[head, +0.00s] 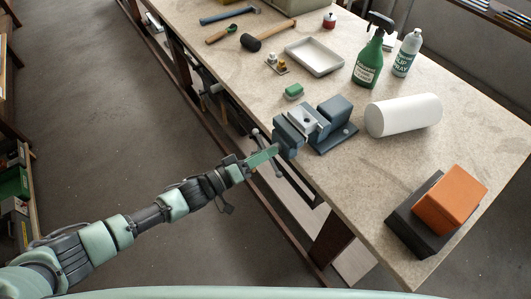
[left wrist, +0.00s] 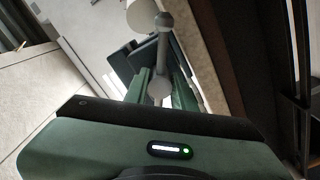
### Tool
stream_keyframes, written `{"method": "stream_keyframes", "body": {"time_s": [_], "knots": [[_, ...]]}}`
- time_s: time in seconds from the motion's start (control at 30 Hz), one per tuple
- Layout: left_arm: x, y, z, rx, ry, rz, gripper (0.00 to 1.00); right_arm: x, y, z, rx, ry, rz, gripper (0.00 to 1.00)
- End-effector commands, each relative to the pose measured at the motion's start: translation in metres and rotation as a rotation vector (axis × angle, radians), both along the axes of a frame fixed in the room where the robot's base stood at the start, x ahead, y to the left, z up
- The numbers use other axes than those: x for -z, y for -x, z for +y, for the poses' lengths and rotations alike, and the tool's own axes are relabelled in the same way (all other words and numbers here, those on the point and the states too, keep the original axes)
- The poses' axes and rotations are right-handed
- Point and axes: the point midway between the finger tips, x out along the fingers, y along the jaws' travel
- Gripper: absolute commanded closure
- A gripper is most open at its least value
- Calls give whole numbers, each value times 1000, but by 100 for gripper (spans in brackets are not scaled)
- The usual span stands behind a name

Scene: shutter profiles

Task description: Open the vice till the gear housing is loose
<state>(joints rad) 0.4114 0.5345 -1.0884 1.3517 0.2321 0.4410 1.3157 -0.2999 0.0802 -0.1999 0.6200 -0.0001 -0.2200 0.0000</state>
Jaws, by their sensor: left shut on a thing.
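The blue-grey vice (head: 336,110) is mounted at the near left edge of the workbench. A silver block with a dark hole, which looks like the gear housing (head: 309,118), sits between its jaws. The vice's handle bar (head: 256,134) with ball ends hangs at its front, out past the bench edge. My left gripper (head: 270,153) reaches the bar from the left and is shut on it. In the left wrist view the bar (left wrist: 163,52) runs up from between the green fingers, one ball end near them. My right gripper is not in view.
A green brush or block (head: 294,91) lies just behind the vice. A white roll (head: 403,115) lies to its right. A green spray bottle (head: 368,62), a white bottle (head: 406,54) and a tray (head: 315,57) stand farther back. An orange box (head: 450,199) is at the near right.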

Motion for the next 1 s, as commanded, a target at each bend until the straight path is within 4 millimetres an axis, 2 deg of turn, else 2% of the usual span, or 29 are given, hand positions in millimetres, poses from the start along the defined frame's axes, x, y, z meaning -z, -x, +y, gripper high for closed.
{"method": "stream_keyframes", "body": {"time_s": [1.0], "knots": [[-4, -2, -1, 0, 32, 33, 100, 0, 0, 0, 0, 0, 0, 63]]}}
